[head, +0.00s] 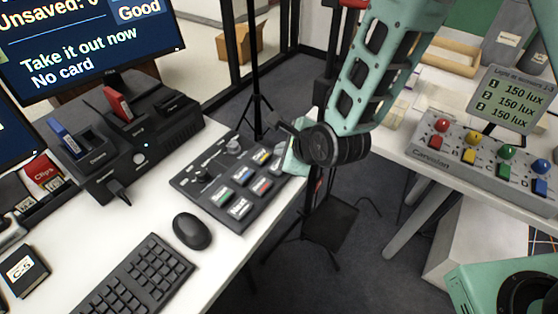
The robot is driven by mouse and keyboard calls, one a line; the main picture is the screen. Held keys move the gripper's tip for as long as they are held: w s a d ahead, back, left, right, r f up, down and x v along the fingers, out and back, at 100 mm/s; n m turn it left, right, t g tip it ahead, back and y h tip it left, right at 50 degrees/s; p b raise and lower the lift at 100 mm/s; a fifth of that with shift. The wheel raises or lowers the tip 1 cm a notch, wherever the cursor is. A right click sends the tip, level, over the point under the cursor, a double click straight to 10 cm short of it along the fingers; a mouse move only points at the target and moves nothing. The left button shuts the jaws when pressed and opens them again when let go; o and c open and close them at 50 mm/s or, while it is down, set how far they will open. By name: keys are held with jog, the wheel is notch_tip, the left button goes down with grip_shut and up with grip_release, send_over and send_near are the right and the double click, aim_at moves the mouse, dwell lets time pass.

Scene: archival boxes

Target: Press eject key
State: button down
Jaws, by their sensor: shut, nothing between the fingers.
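A dark control panel (235,180) lies on the white desk. It has green, white, red, yellow and blue-marked keys, a knob and a small lever. The key labels are too small to read, so I cannot tell which one is the eject key. My gripper (284,128) is by the panel's right end, beyond the desk's edge, and looks shut and empty. Its fingertips are partly hidden by my wrist. A black card dock (130,140) stands behind the panel, with a blue card (70,139) and a red card (118,104) upright in it.
A monitor (85,40) reads "Take it out now" and "No card". A mouse (192,231) and keyboard (130,280) lie in front of the panel. A tripod (256,95) stands behind the desk. A lamp-button console (480,155) stands on the right table.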

notch_tip(320, 180, up, 3)
jog(key=shift+f+p, duration=0.15)
jog(key=shift+p, duration=0.6)
jog(key=s+d+r+n+g+h, duration=0.1)
jog(key=s+d+r+n+g, duration=0.1)
jog(key=s+r+n, duration=0.3)
jog(key=s+d+r+n+g+h, duration=0.2)
jog(key=s+d+r+n, duration=0.3)
jog(key=s+n, duration=0.5)
jog(key=s+d+r+n+g+h, duration=0.1)
jog(key=s+d+r+n+g, duration=0.2)
jog(key=s+n, duration=0.5)
notch_tip(320, 180, up, 2)
jog(key=d+n, duration=0.1)
jog(key=n, duration=0.3)
jog(key=shift+n+g+h+p, duration=0.3)
jog(key=shift+n+p, duration=0.1)
jog(key=shift+s, duration=0.15)
